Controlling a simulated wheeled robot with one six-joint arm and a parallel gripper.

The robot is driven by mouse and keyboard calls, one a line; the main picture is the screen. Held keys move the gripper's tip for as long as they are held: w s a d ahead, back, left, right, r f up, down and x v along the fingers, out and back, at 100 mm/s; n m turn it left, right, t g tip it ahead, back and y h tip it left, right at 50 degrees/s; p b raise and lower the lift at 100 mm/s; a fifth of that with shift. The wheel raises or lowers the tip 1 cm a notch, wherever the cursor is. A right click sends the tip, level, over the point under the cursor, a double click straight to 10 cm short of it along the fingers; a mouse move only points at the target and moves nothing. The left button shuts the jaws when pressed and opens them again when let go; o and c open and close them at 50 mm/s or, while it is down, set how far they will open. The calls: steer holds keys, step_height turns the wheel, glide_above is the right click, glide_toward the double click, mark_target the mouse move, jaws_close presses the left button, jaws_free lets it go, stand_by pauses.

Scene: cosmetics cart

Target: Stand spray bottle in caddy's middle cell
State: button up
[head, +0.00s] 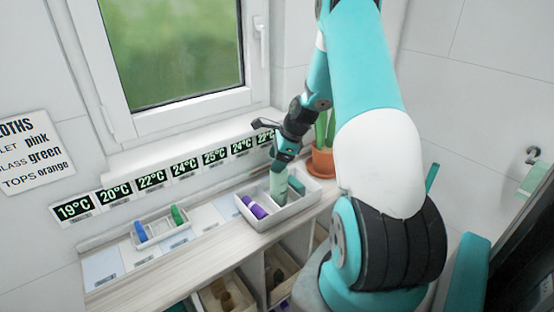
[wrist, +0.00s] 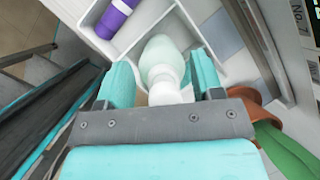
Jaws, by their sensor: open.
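The spray bottle (head: 278,183), pale green with a white top, looks upright in the middle cell of the white caddy (head: 262,224) on the shelf. It also shows in the wrist view (wrist: 162,58), between the teal fingers. My gripper (head: 283,164) is over the caddy, at the top of the bottle. In the wrist view my gripper (wrist: 162,82) is open, with a finger on either side of the white neck. The bottle's base is hidden. A purple bottle (head: 257,210) lies in the caddy's left cell, also seen in the wrist view (wrist: 117,17).
A potted cactus (head: 322,162) stands close behind on the right. A small tray (head: 155,240) with blue and green items is at left. Temperature displays (head: 150,180) line the wall. Open bins (head: 225,296) sit below.

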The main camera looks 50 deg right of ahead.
steer(key=b+v, duration=0.2)
steer(key=v, duration=1)
steer(key=w+a+r+n+g+y, duration=0.1)
steer(key=a+r+n, duration=0.2)
steer(key=a+n, duration=0.65)
steer(key=w+a+r+n+g, duration=0.1)
steer(key=a+r+n, duration=0.3)
steer(key=a, duration=1)
steer(key=s+a+n+g, duration=0.2)
steer(key=s+a+n, duration=1.6)
steer(key=a+n, duration=0.1)
steer(key=shift+s+a+r+n+y, duration=0.25)
steer(key=shift+a+r+n+y, duration=0.15)
steer(key=shift+n, duration=0.45)
